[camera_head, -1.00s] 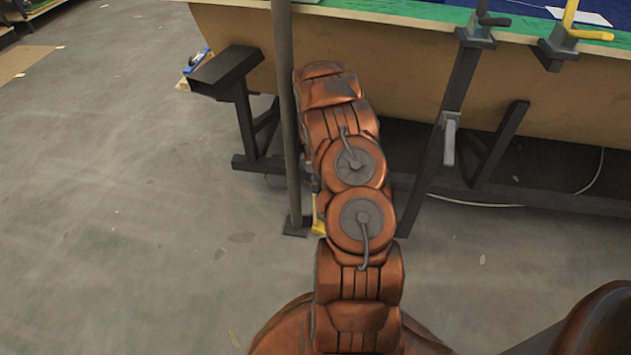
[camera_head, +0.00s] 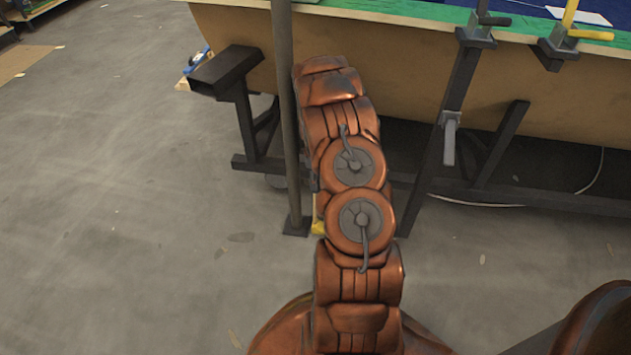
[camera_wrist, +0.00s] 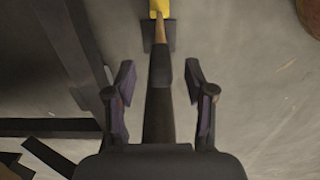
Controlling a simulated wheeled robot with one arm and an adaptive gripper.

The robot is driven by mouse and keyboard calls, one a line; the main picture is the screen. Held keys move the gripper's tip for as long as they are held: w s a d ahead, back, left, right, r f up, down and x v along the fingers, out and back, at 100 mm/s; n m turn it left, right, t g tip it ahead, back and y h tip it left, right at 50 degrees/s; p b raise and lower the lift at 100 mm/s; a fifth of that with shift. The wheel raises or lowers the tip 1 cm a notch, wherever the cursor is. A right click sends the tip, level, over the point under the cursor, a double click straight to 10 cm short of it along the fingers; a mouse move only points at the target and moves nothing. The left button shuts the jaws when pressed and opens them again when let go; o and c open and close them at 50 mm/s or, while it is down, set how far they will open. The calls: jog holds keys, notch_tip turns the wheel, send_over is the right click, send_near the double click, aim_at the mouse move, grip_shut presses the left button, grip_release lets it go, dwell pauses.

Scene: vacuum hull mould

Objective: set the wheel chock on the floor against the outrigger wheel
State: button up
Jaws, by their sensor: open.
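A yellow piece (camera_head: 319,228), likely the wheel chock, shows in the head view at floor level beside my arm, which hides most of it. In the wrist view a yellow piece (camera_wrist: 159,8) is cut off by the top edge, with a tan strip below it. My gripper (camera_wrist: 159,75) is open in the wrist view. A dark bar runs between its fingers in the picture; whether it lies between them in depth I cannot tell. The head view hides my gripper.
A grey post (camera_head: 286,120) with a dark base plate (camera_head: 295,226) stands just left of my arm. The dark steel frame (camera_head: 560,201) carries the tan hull mould (camera_head: 400,75), with clamps along its edge. The floor (camera_head: 120,220) at left is largely clear.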

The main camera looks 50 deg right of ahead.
notch_tip(320, 180, up, 10)
jog(key=shift+r, duration=0.15)
dwell(0.6)
